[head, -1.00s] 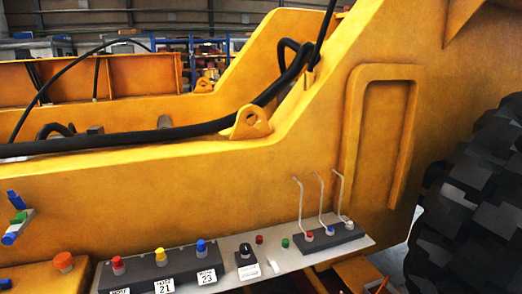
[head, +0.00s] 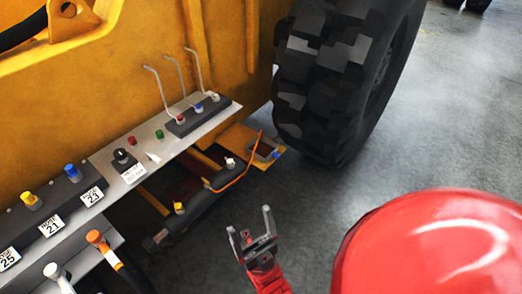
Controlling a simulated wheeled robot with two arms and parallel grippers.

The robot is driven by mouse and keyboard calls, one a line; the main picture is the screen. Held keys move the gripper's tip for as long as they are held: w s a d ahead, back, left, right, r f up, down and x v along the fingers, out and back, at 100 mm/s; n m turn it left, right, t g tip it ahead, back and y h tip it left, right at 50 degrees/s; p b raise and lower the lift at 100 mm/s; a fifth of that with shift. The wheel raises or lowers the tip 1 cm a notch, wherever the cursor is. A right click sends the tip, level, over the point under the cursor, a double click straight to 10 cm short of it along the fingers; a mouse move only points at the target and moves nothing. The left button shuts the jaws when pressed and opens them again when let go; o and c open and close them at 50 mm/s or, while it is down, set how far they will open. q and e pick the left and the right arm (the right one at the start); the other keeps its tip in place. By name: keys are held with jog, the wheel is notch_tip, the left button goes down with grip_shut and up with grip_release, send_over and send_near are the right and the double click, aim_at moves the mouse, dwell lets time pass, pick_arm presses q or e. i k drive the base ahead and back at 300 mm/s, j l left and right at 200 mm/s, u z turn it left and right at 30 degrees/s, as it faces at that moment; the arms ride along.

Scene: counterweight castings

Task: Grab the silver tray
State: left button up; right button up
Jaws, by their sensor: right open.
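A silver panel (head: 110,183), the only silver tray-like thing in view, runs along the side of the yellow machine. It carries dark blocks with coloured knobs, numbered labels and bent levers. I cannot make out a separate loose tray. My right gripper (head: 250,218) is open and empty, low in the middle of the view. It appears right of the panel and apart from it, in front of the grey floor. My left gripper is not in view.
The yellow machine (head: 110,80) fills the upper left. A large black tyre (head: 340,70) stands at its right. A dark cylinder (head: 205,205) with an orange cable lies below the panel. An orange-capped hose (head: 97,240) is at lower left.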

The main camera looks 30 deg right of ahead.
aim_at(266, 149)
jog(key=i+l+u, duration=0.1)
jog(key=l, duration=0.35)
jog(key=i+l, duration=0.25)
jog(key=l, duration=0.25)
jog(key=i+l+u, duration=0.15)
jog(key=l, duration=0.3)
jog(key=i+l+u, duration=0.1)
jog(key=l, duration=0.35)
jog(key=i+l+u, duration=0.1)
jog(key=l, duration=0.4)
jog(key=i+l, duration=0.15)
jog(key=l, duration=0.35)
jog(key=i+l+u, duration=0.15)
jog(key=l, duration=0.35)
jog(key=k, duration=0.05)
